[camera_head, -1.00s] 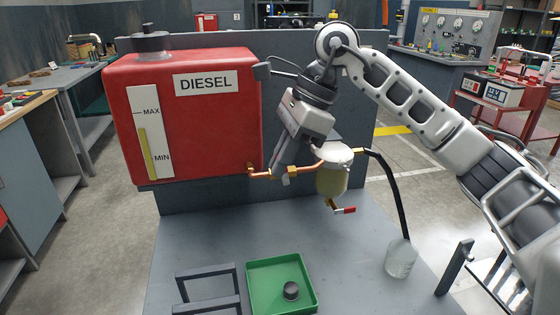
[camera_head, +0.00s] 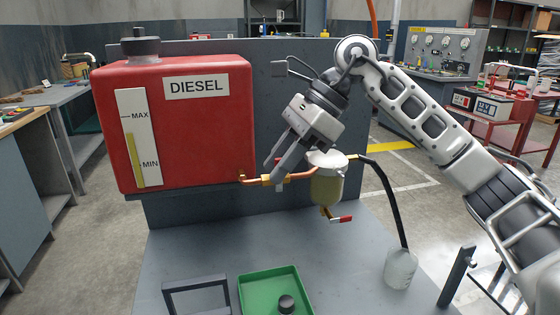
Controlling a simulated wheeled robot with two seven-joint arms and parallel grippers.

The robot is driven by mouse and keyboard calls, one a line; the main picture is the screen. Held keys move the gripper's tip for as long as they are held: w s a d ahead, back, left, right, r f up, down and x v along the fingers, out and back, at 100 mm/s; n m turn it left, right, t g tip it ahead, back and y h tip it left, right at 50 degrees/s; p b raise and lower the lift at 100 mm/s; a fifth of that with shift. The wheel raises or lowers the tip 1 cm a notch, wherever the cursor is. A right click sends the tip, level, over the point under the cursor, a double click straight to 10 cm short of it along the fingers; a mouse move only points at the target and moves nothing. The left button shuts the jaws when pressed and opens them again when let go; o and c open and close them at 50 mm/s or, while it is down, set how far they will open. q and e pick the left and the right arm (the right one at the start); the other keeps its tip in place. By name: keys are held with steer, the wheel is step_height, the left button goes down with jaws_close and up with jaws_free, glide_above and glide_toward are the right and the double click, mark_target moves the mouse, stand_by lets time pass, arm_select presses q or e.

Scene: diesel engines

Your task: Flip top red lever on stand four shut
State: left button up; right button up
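A lower red lever with a pale part (camera_head: 341,219) sticks out to the right under the bowl. My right gripper (camera_head: 280,168) reaches down and left to the valve. Finger opening and contact are unclear. My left gripper is out of view.
A black hose (camera_head: 391,200) runs from the filter to a clear jar (camera_head: 400,268). A green tray (camera_head: 262,290) holding a black cap (camera_head: 286,304) and a dark frame (camera_head: 196,285) lie at the front. The bench between them and the filter is clear.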

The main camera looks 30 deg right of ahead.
steer(key=p+v, duration=0.1)
steer(key=v, duration=1.5)
steer(key=shift+a, duration=0.1)
